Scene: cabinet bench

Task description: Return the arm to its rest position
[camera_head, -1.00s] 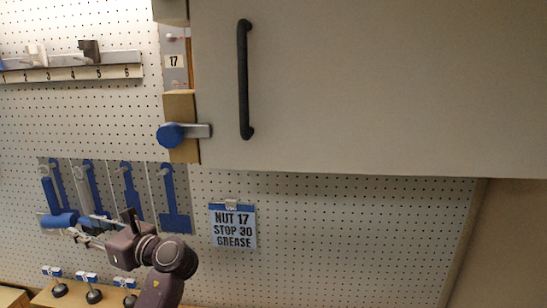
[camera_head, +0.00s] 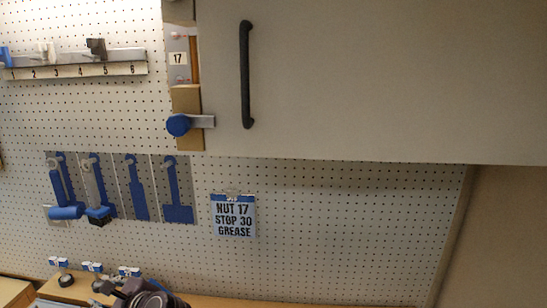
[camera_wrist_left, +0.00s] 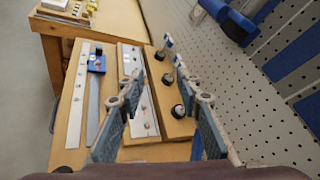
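My left gripper (camera_head: 122,288) is low in the head view, partly cut off by the bottom edge, below the hanging tools. In the left wrist view (camera_wrist_left: 158,90) its two fingers are spread apart with nothing between them, over the bench top (camera_wrist_left: 62,140). My right gripper is in neither view.
Blue-handled tools (camera_head: 65,211) hang on grey panels on the pegboard (camera_head: 300,250). Small blue-topped stands (camera_head: 92,267) are on the bench below. A cabinet door (camera_head: 350,80) with a black handle (camera_head: 246,75) fills the upper right. A sign (camera_head: 233,216) hangs below it.

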